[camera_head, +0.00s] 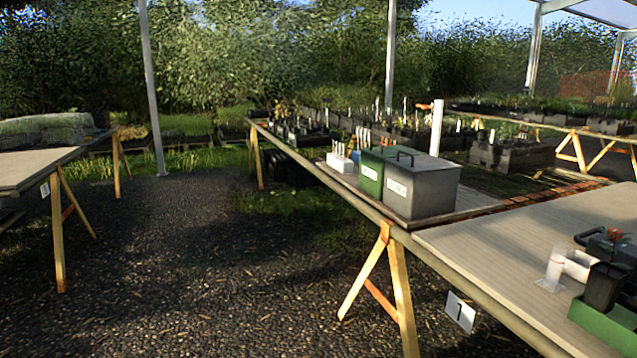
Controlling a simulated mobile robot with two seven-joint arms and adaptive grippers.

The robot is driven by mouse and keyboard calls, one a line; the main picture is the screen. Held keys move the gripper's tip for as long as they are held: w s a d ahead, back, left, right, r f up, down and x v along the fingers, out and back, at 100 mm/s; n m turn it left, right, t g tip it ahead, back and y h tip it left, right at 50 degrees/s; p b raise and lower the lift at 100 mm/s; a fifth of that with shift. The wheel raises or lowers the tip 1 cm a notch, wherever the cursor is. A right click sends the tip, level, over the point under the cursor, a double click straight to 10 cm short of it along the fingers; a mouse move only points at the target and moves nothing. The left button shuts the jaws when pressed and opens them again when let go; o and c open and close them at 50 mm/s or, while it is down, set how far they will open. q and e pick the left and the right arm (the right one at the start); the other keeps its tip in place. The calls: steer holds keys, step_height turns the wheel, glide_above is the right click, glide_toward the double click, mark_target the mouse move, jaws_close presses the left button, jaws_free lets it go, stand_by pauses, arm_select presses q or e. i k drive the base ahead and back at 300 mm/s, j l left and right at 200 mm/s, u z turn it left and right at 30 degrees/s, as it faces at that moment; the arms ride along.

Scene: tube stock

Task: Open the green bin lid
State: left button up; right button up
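A green bin (371,175) with a pale label stands on the long wooden table, left of and partly behind a grey bin (422,190). The grey bin has a lid with a dark handle and covers part of the green bin. The green bin's lid (378,152) looks down on the bin, though the detail is small. Neither of my grippers shows in the head view.
A white rack with tubes (342,162) stands beside the green bin. The nearer tabletop (480,250) carries a clear cylinder (552,270), dark containers and a green tray (605,325) at right. Trestle legs (395,280) stand below. Gravel floor (200,270) is open at left.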

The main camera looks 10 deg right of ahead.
mark_target(392, 147)
steer(key=i+z, duration=0.25)
steer(key=i, duration=0.25)
steer(key=i+j+z, duration=0.25)
steer(key=i, duration=0.2)
steer(key=i+j+z, duration=0.25)
steer(key=i, duration=0.2)
steer(key=i+j+z, duration=0.2)
steer(key=z, duration=0.2)
steer(key=i+j+z, duration=0.3)
steer(key=z, duration=0.15)
steer(key=i+j+z, duration=0.2)
steer(key=j+z, duration=0.2)
steer(key=i+j+z, duration=0.1)
steer(key=j+z, duration=0.3)
steer(key=i+j+z, duration=0.1)
steer(key=j+z, duration=0.35)
